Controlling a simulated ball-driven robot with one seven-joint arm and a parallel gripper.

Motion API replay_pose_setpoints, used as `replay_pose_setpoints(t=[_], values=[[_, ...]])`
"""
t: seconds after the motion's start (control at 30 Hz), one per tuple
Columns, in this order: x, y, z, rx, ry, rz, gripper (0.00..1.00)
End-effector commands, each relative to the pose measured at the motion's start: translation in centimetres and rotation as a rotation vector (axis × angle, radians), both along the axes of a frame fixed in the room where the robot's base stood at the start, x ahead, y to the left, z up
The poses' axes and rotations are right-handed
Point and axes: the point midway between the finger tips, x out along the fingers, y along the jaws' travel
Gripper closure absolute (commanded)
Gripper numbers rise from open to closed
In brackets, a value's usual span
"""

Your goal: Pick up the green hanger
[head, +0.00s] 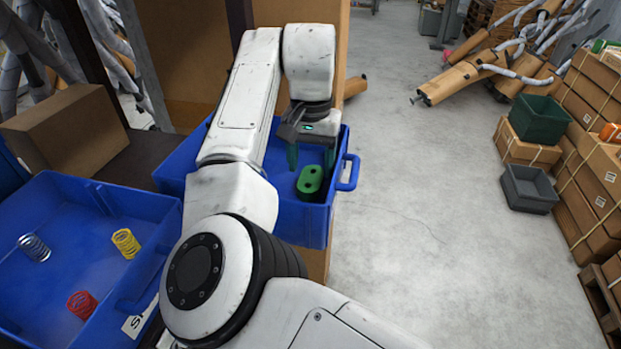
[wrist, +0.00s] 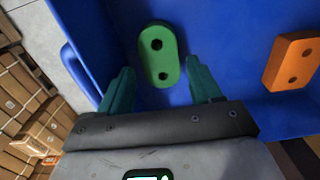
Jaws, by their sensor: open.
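The green hanger (head: 310,181) is an oblong green piece with two holes. It lies in a blue bin (head: 318,222), near the bin's right side in the head view. In the wrist view the green hanger (wrist: 159,54) lies just beyond the fingertips, between their lines. In the head view my gripper (head: 312,160) hangs over the bin beside the hanger, and my arm hides much of the bin.
An orange two-hole piece (wrist: 291,61) lies in the same bin, to the right in the wrist view. The bin's walls are close to my gripper. A second blue bin (head: 60,195) at left holds grey, yellow and red springs. Cardboard boxes (head: 590,185) stand at far right.

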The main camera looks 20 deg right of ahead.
Motion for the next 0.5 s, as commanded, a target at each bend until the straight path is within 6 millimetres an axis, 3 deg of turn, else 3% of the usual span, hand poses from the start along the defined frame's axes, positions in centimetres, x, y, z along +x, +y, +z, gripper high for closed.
replay_pose_setpoints(t=[0.2,0.5], values=[[0.0,0.1,-2.6,0.001,0.001,0.001,0.36],[0.0,0.1,-3.1,0.001,-0.001,0.000,0.37]])
